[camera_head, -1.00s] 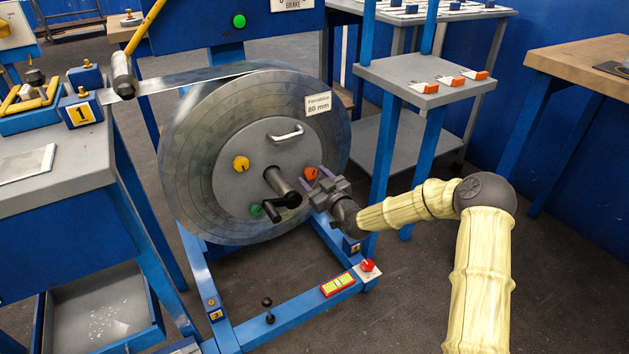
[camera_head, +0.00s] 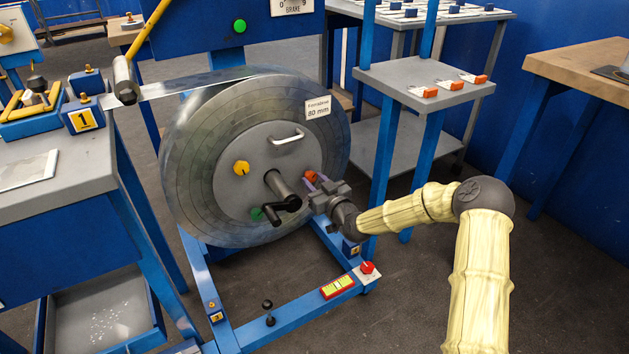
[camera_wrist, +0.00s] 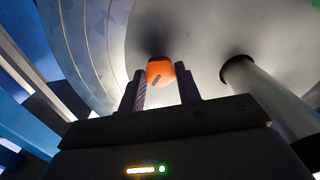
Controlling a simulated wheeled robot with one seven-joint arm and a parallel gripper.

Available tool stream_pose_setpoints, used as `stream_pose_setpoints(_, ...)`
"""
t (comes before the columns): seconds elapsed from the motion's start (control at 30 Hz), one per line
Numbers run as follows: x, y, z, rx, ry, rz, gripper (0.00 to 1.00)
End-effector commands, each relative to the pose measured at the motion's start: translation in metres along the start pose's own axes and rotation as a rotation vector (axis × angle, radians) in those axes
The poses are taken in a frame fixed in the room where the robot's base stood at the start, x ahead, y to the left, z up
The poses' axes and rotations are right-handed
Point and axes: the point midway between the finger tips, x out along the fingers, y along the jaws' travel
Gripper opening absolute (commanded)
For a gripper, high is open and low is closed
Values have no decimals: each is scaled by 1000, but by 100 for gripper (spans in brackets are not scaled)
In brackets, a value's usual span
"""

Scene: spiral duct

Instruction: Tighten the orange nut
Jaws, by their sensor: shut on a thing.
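The orange nut (camera_head: 310,176) sits on the right side of the grey hub plate at the centre of the large metal coil. My gripper (camera_head: 316,180) is at the nut, with its two purple-grey fingers on either side of it, shut on it. In the wrist view the orange nut (camera_wrist: 160,72) shows between the two fingertips (camera_wrist: 162,85), with a dark slanted mark on its face. My fingers partly cover the nut in the head view.
A yellow knob (camera_head: 241,168), a green knob (camera_head: 257,214), a white handle (camera_head: 287,137) and a dark crank on the central shaft (camera_head: 281,188) are on the hub. The shaft (camera_wrist: 265,95) stands close right of my gripper in the wrist view. A blue post with a grey shelf (camera_head: 420,78) is to the right.

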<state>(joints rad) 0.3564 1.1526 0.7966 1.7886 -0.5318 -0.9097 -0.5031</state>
Motion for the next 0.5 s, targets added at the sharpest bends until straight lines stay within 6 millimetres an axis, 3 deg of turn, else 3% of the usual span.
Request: stream_pose_setpoints(0.5, 0, -2, -2, 455, -2, -4, 11)
